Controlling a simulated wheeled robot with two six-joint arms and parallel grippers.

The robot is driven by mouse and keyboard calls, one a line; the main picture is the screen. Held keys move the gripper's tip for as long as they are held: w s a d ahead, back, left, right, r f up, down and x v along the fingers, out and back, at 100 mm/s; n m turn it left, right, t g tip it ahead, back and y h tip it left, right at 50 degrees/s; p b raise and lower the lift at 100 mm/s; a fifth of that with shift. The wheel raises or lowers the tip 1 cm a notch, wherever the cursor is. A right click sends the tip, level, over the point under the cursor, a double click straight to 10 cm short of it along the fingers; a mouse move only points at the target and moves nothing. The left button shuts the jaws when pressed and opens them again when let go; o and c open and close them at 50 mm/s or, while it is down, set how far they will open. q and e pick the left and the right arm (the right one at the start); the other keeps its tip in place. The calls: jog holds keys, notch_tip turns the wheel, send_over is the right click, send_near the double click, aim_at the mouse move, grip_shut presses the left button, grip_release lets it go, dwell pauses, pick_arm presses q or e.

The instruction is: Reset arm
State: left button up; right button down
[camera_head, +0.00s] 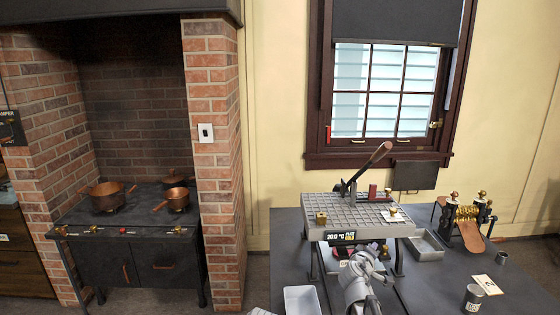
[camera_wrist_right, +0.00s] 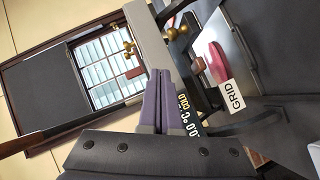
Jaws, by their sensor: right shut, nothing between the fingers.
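My right arm comes up from the bottom of the head view. Its gripper (camera_head: 368,255) is in front of the grey gridded-top stand (camera_head: 360,212), just below the stand's display. In the right wrist view the purple-grey fingers of the right gripper (camera_wrist_right: 160,76) are together and empty, close to the stand's front with its "COLD" display (camera_wrist_right: 190,122). I cannot tell whether the fingers touch the stand. My left gripper is in neither view.
A lever with a wooden handle (camera_head: 375,158) rises from the stand. Right of it are a grey tray (camera_head: 427,246), a brass roller device (camera_head: 465,214) and a labelled can (camera_head: 473,298). A white tray (camera_head: 301,300) is at the front left. A stove (camera_head: 130,225) stands far left.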

jog(key=s+a+f+m+g+y, duration=0.1)
jog(key=s+a+f+g+y, duration=0.1)
jog(key=s+a+f+g, duration=0.2)
jog(key=s+a+f+m+g+y, duration=0.1)
jog(key=s+a+f+g, duration=0.3)
jog(key=s+a, duration=0.7)
jog(key=s+a+f+m+g+y, duration=0.1)
jog(key=s+a+f+g+y, duration=0.2)
jog(key=s, duration=1.4)
jog(key=a+f+g, duration=0.2)
jog(key=a+f, duration=0.3)
jog(key=shift+s+a, duration=0.15)
jog(key=shift+s, duration=0.05)
